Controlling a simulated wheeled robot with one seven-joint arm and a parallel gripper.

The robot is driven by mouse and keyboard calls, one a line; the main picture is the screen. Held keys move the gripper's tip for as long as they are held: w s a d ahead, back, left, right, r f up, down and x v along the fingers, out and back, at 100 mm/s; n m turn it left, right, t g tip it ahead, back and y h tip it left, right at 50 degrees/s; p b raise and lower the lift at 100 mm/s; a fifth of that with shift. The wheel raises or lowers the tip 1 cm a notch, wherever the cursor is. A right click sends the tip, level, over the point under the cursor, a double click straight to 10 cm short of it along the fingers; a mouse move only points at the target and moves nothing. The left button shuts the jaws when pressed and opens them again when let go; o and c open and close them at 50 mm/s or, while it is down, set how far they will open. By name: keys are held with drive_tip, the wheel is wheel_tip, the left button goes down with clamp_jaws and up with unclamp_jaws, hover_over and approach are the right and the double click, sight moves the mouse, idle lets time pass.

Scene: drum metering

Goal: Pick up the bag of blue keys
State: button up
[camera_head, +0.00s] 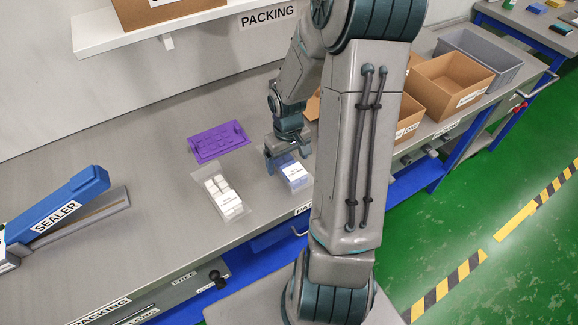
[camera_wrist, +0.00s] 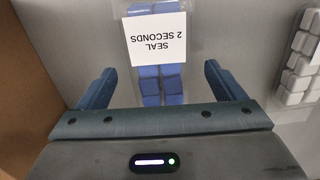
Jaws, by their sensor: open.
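The bag of blue keys (camera_wrist: 151,87) is a clear bag of blue key blocks with a white label reading "SEAL 2 SECONDS". In the head view the bag (camera_head: 296,175) lies on the grey packing table, partly hidden by my arm. My gripper (camera_wrist: 158,85) is open, with one finger on each side of the bag in the wrist view. In the head view my gripper (camera_head: 284,160) is above the bag's left end. I cannot tell whether the fingers touch the bag or the table.
A bag of white keys (camera_head: 224,196) lies to the left on the table (camera_head: 120,172). A purple tray (camera_head: 218,141) lies behind it. A blue sealer (camera_head: 62,211) stands at far left. Cardboard boxes (camera_head: 452,80) and a grey bin (camera_head: 481,52) stand at right.

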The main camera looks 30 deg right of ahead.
drive_tip(key=shift+f, duration=1.15)
drive_tip(key=c, duration=1.2)
drive_tip(key=shift+r, duration=0.15)
